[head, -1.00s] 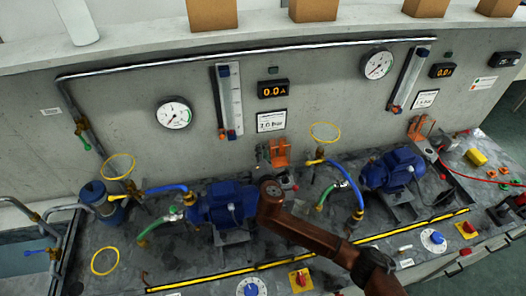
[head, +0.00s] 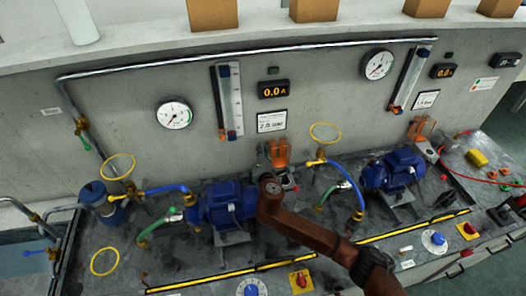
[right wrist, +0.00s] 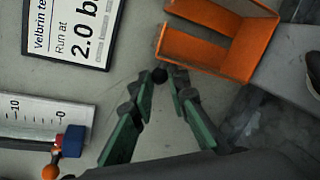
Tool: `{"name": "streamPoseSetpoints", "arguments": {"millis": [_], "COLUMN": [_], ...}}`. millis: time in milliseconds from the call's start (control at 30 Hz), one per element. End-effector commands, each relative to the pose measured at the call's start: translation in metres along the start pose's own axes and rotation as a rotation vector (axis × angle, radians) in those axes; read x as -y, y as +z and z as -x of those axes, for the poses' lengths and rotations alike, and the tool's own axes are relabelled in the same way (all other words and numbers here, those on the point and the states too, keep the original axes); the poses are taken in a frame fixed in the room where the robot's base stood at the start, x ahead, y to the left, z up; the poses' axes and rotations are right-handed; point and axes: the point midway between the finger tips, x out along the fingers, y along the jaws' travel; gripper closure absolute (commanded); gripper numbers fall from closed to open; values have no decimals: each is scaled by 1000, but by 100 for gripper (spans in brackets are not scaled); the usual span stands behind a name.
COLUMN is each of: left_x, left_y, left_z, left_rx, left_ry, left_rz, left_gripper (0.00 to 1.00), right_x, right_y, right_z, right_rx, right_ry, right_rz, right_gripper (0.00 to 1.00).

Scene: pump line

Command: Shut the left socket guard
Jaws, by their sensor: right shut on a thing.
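The left socket guard (head: 282,150) is an orange, box-like frame low on the grey wall, behind the left blue pump. In the right wrist view the guard (right wrist: 222,45) fills the upper right, its hollow side and slot showing. My right gripper (head: 268,165) is at the guard, mostly hidden behind my brown wrist in the head view. How far the guard is swung is hard to tell. My left gripper is not in view.
A second orange guard (head: 424,128) is farther right on the wall. The left pump (head: 222,205) with blue and green hoses stands in front of my right wrist's left side. A white label (head: 271,121) and flow tube (head: 229,100) are on the wall nearby.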

Motion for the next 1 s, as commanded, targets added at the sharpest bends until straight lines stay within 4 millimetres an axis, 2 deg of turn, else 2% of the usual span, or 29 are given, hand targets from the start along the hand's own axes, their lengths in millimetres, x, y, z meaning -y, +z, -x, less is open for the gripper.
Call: {"name": "streamPoseSetpoints", "arguments": {"millis": [267,567,867,900,1000], "left_x": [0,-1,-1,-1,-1], "left_y": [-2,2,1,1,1], "left_z": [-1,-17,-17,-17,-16], "left_rx": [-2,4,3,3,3], "left_ry": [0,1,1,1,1], "left_rz": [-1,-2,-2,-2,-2], "left_gripper": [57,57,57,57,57], "right_x": [2,6,2,2,2], "right_y": [-1,-1,1,1,1], "right_z": [0,9,11,11,11], "right_rx": [1,60,68,68,68], "right_ry": [1,90,101,101,101], "right_rz": [-1,-15,-16,-16,-15], "right_gripper": [100,100,100,84,78]}}
